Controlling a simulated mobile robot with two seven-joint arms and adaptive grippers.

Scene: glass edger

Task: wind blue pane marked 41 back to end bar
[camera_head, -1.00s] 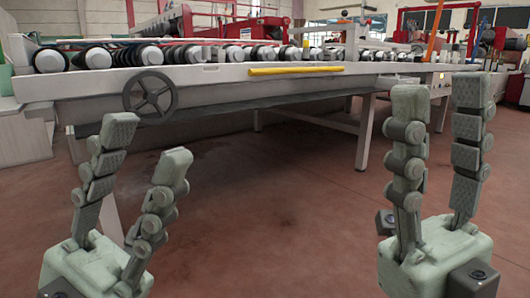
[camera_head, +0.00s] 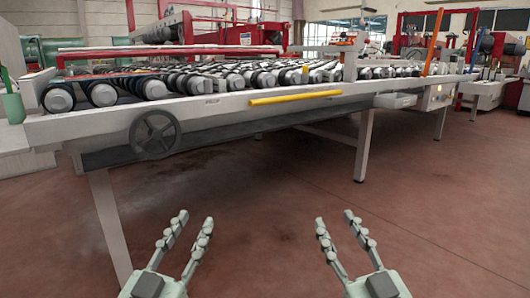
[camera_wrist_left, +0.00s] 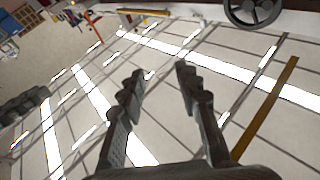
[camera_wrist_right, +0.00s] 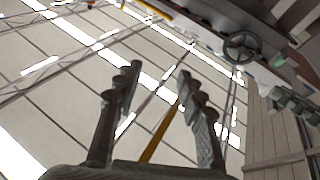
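No blue pane and no number 41 can be made out in any view. The roller bed (camera_head: 250,78) of the glass edger runs across the head view. A dark spoked handwheel (camera_head: 155,134) sits on its front left side. The handwheel also shows in the left wrist view (camera_wrist_left: 253,10) and the right wrist view (camera_wrist_right: 241,47). I cannot tell which part is the end bar. My left gripper (camera_head: 194,220) is open and empty, below and right of the handwheel in the head view. My right gripper (camera_head: 335,220) is open and empty, further right. Both are apart from the machine.
A yellow bar (camera_head: 295,97) lies along the machine's front edge. White legs (camera_head: 364,146) hold the machine up. A green cup (camera_head: 12,107) stands at the far left. Red machinery (camera_head: 222,33) stands behind. The reddish floor (camera_head: 265,190) in front is clear.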

